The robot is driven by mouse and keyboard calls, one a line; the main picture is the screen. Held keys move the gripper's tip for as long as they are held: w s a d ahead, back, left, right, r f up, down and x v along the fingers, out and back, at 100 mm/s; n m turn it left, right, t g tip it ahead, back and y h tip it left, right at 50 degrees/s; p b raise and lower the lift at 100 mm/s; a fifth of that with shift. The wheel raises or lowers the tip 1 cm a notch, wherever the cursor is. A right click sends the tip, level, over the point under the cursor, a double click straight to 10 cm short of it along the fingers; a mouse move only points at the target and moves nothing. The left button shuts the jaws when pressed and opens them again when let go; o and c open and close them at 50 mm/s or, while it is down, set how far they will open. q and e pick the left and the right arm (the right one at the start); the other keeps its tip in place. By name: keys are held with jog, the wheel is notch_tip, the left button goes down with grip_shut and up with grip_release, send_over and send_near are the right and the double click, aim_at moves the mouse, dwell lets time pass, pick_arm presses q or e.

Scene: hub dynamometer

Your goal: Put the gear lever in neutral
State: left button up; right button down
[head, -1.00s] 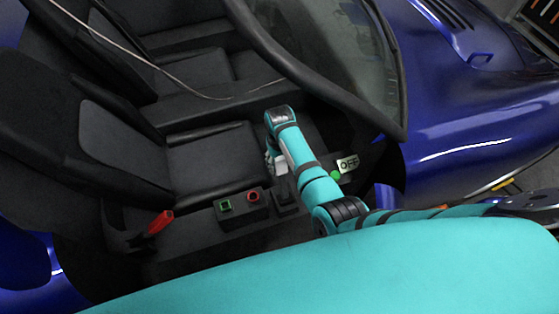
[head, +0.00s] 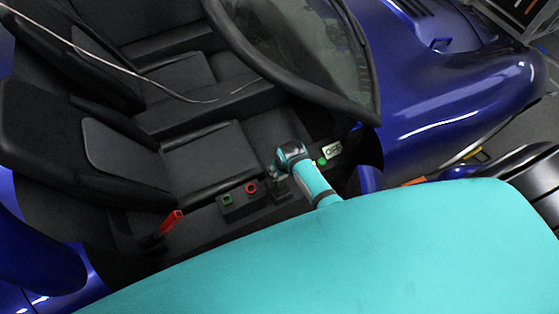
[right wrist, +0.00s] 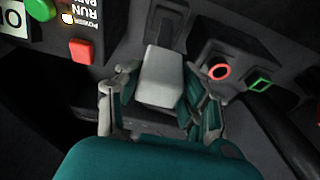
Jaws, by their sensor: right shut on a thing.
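The gear lever's pale grey, block-shaped knob (right wrist: 162,78) stands between the fingers of my right gripper (right wrist: 160,100) in the right wrist view. The fingers are shut on it, one on each side. In the head view my right gripper (head: 277,172) is at the lever's dark base (head: 278,191), just right of a box with two buttons. My wrist hides most of the knob there, and I cannot read which gear position the lever is in. My left gripper is not in view.
The button box has a green-framed button (head: 226,199) and a red ring button (head: 251,188). A green button (head: 322,161) and a sign (head: 333,151) are to the right. A red-handled lever (head: 171,221) stands left.

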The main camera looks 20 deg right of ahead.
jog(key=c, duration=1)
grip_release()
jog(key=shift+s+f, duration=0.2)
jog(key=shift+s, duration=0.2)
jog(key=shift+o, duration=1.2)
jog(key=shift+w+r, duration=0.1)
jog(key=shift+r, duration=0.1)
jog(key=v, duration=1.1)
jog(key=shift+r, duration=0.4)
